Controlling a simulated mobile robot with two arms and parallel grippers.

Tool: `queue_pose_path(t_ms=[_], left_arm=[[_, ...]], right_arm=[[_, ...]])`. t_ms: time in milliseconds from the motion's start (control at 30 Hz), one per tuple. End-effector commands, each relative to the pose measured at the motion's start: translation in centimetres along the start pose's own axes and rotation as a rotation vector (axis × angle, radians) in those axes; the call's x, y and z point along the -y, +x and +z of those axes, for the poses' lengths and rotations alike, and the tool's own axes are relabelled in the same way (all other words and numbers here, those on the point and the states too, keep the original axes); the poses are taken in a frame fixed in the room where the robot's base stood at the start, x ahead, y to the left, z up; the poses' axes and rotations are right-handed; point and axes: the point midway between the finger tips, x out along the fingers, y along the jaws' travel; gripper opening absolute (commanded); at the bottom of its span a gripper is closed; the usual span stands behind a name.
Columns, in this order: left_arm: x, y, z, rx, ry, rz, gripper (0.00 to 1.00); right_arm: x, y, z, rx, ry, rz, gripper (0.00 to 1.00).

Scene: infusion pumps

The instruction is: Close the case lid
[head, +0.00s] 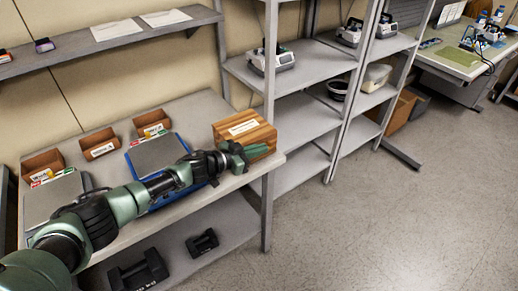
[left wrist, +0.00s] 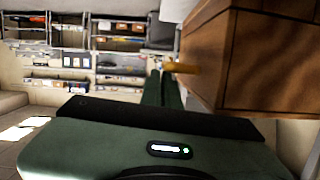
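The case is a striped brown wooden box (head: 243,126) with a white label, at the right end of the workbench in the head view. No open inside shows from here, and I cannot clearly tell how its lid sits. My left gripper (head: 249,152) is at the near side of the box, low and close against it. In the left wrist view the wooden box (left wrist: 270,62) fills the upper right, with a small orange-yellow peg (left wrist: 182,67) beside the fingertips. The left fingers (left wrist: 164,85) look shut together with nothing between them. My right gripper is not seen.
The workbench (head: 204,106) also holds grey devices (head: 158,154) and small brown bins (head: 99,147) left of the box. A metal shelf rack (head: 300,108) stands just right of it. Black weights (head: 139,271) lie on the lower shelf. The floor (head: 400,215) at right is clear.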

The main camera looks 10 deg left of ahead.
Motion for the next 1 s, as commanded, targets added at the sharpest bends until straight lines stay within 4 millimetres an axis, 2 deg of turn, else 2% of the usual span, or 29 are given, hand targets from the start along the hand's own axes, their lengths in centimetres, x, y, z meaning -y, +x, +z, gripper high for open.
queue_pose_path(t_ms=[33,267,367,600,667,1000], left_arm=[[-0.2,-0.1,0.7,0.01,-0.001,0.001,0.0],[-0.2,-0.2,0.5,0.012,-0.002,0.001,0.0],[-0.2,-0.5,-0.3,0.012,-0.003,0.001,0.0],[0.1,-1.9,-4.6,0.003,-0.002,-0.004,0.0],[0.2,-3.1,-3.3,0.007,0.0,-0.006,0.0],[-0.1,-9.7,-3.5,0.003,0.0,-0.005,0.0]], right_arm=[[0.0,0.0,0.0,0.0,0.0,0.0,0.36],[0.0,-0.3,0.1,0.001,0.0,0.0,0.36],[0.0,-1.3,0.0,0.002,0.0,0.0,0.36],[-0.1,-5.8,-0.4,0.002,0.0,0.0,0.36],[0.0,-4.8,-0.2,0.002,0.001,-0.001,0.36],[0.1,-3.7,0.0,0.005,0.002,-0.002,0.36]])
